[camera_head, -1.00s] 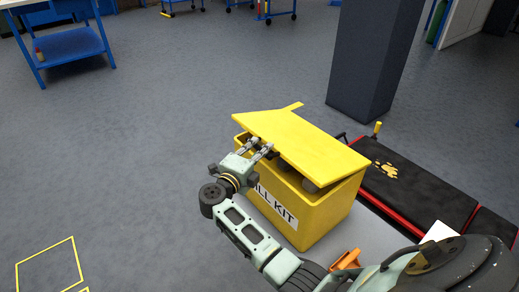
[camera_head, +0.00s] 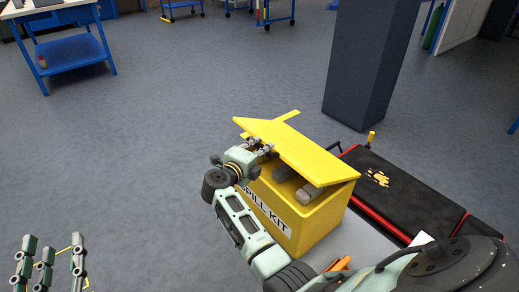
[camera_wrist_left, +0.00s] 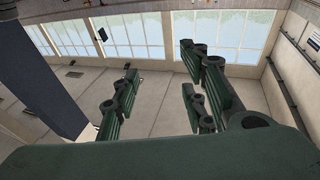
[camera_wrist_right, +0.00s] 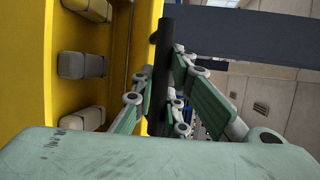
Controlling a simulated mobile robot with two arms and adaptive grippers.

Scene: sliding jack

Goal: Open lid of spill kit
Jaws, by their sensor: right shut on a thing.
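The yellow spill kit box (camera_head: 288,222), labelled SPILL KIT, stands on a light grey surface. Its yellow lid (camera_head: 300,150) is partly raised and tilted, and several grey rolls (camera_head: 309,192) show inside. My right gripper (camera_head: 267,149) is shut on the lid's near edge, at a dark bar (camera_wrist_right: 162,70) seen between its fingers in the right wrist view. The rolls (camera_wrist_right: 82,65) also show there, beside a yellow wall. My left gripper (camera_head: 50,253) is open and empty at the lower left, and its spread fingers show in the left wrist view (camera_wrist_left: 165,95).
A dark grey pillar (camera_head: 360,65) stands behind the box. A black and red flat platform (camera_head: 405,190) lies to its right. A small orange thing (camera_head: 342,264) is near the box's front. A blue table (camera_head: 72,55) is far left; the floor between is clear.

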